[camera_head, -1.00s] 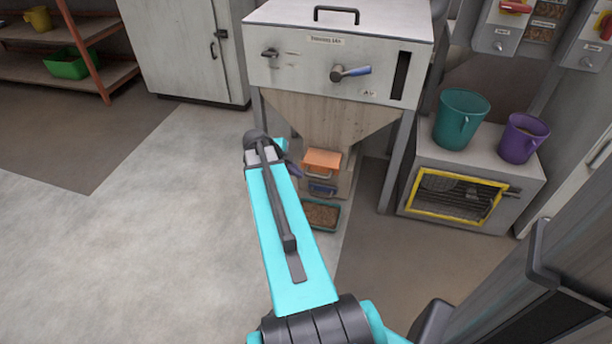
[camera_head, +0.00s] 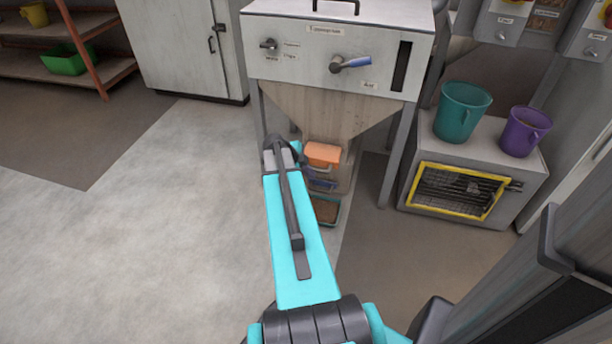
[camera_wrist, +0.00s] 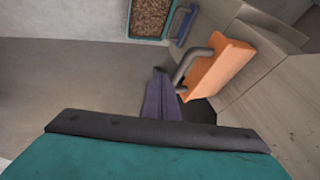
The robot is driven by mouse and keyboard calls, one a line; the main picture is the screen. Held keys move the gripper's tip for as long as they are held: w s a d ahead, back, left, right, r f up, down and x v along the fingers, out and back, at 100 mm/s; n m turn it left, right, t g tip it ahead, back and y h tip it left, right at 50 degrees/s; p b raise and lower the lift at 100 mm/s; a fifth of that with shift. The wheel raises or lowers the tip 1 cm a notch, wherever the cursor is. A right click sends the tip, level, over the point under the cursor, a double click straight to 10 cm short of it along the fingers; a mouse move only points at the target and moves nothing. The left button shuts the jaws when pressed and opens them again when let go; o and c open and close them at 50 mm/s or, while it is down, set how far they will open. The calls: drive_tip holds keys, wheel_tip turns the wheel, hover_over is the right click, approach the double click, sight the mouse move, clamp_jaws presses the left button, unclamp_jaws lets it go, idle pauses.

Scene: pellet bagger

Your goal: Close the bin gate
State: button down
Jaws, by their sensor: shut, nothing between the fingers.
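The bin (camera_head: 330,65) is a grey hopper with a funnel-shaped lower part. An orange gate piece (camera_head: 322,154) with a dark bar handle sits at the funnel's outlet. In the wrist view the orange piece (camera_wrist: 220,68) and its grey handle (camera_wrist: 190,66) are clear. A blue handle (camera_wrist: 184,27) sits just beyond it. My gripper (camera_wrist: 162,72) is shut and empty, its purple fingers beside the orange piece's handle; whether they touch it I cannot tell. In the head view my arm partly covers the outlet's left side.
A teal tray of brown pellets (camera_wrist: 150,19) lies on the floor below the outlet. A low cabinet (camera_head: 400,185) with teal and purple buckets stands to the right. The bin's legs flank the outlet. Floor at the left is clear.

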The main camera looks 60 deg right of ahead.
sight(316, 158)
drive_tip(key=shift+w+d+f, duration=0.15)
drive_tip(key=shift+w+d, duration=0.05)
drive_tip(key=shift+d, duration=0.35)
drive_tip(key=shift+w+d+f, duration=0.1)
drive_tip(key=shift+w+d, duration=0.05)
drive_tip(key=shift+d, duration=0.4)
drive_tip(key=shift+d, duration=0.1)
drive_tip(key=w+d, duration=0.1)
drive_tip(key=d, duration=0.4)
drive_tip(key=w+d, duration=0.1)
drive_tip(key=d, duration=0.1)
drive_tip(key=shift+w+d+b, duration=0.3)
drive_tip(key=shift+d+b, duration=0.05)
drive_tip(key=shift+w+d+r, duration=0.1)
drive_tip(key=shift+w+d, duration=0.05)
drive_tip(key=shift+d, duration=0.6)
